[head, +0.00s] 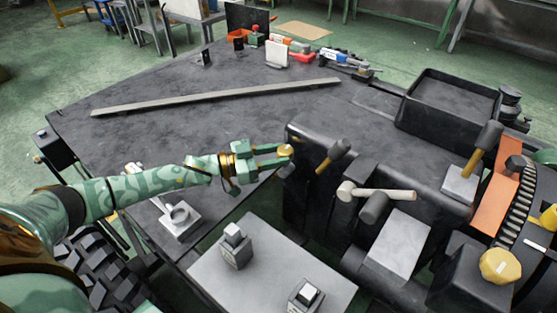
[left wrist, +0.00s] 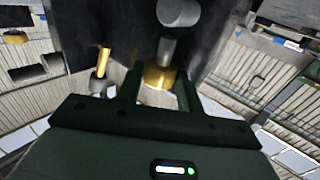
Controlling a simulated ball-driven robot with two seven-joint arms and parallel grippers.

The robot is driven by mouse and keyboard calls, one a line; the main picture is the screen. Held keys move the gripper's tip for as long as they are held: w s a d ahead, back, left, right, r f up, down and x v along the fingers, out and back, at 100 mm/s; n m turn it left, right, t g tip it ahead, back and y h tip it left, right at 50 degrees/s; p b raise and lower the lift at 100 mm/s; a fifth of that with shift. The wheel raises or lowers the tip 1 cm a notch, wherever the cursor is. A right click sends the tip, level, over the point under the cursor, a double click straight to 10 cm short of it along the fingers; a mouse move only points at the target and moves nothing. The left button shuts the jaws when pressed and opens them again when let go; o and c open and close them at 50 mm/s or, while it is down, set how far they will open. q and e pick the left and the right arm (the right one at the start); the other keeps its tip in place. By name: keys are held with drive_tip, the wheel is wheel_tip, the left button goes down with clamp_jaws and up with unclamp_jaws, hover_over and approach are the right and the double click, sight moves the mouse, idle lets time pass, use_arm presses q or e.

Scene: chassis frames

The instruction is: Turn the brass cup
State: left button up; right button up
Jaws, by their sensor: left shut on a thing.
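The brass cup (head: 286,150) is a small round brass-coloured piece at the left end of the dark machine block in the head view. My left gripper (head: 279,155) reaches it from the left and is shut on it, with a finger on either side. In the left wrist view the brass cup (left wrist: 157,77) sits between the two dark fingers, with a grey shaft (left wrist: 167,50) rising from it towards the dark block. Part of the cup is hidden behind the gripper's body there. My right gripper is not in view.
A black tray (head: 450,105) stands at back right. A long metal bar (head: 215,97) lies on the dark table. A light plate (head: 255,275) with small blocks is in front.

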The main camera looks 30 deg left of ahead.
use_arm(q)
drive_tip(key=shift+w+a+m+g+h+b, duration=0.2)
drive_tip(key=shift+m+g+h+b, duration=0.65)
drive_tip(key=shift+g+b, duration=0.3)
drive_tip(key=shift+w+a+m+g+h+b, duration=0.1)
drive_tip(key=shift+w+m+g+h+b, duration=0.05)
drive_tip(key=shift+m+g+h+b, duration=0.9)
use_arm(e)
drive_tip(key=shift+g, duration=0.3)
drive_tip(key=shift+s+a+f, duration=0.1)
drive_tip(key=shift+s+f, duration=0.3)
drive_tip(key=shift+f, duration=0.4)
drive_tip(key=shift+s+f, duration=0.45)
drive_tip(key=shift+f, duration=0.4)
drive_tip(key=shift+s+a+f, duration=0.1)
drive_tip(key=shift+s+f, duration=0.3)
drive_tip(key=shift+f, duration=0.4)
use_arm(q)
drive_tip(key=shift+y, duration=0.3)
drive_tip(key=o, duration=1)
drive_tip(key=shift+s+r, duration=0.1)
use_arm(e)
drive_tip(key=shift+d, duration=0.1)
use_arm(q)
drive_tip(key=shift+r, duration=0.1)
